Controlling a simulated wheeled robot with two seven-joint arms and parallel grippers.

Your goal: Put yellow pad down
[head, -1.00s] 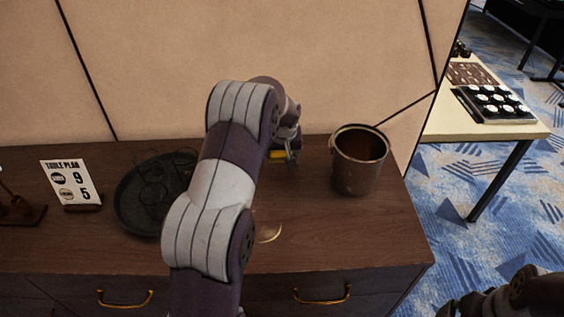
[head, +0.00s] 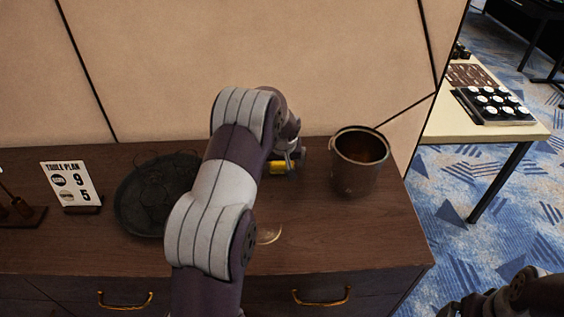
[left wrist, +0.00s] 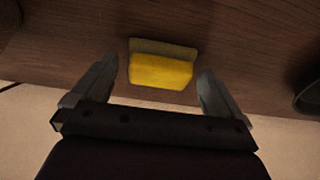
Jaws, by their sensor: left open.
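The yellow pad (left wrist: 161,71) lies on the dark wooden cabinet top (left wrist: 235,35), with a duller olive layer along one side. In the head view a bit of the yellow pad (head: 277,167) shows beside my left gripper (head: 290,160), between the round tray and the metal bucket. In the left wrist view my left gripper (left wrist: 155,88) is open, with one finger on each side of the pad and a gap to both. My left arm hides part of the cabinet top. My right gripper cannot be made out; part of my right arm shows at the lower right.
A metal bucket (head: 358,162) stands right of the pad. A dark round tray (head: 133,211) with wire-like items sits to the left, beside a "Table Plan" sign (head: 72,186). A thin pale ring (head: 270,234) lies near the front. A wall panel (head: 330,60) rises behind.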

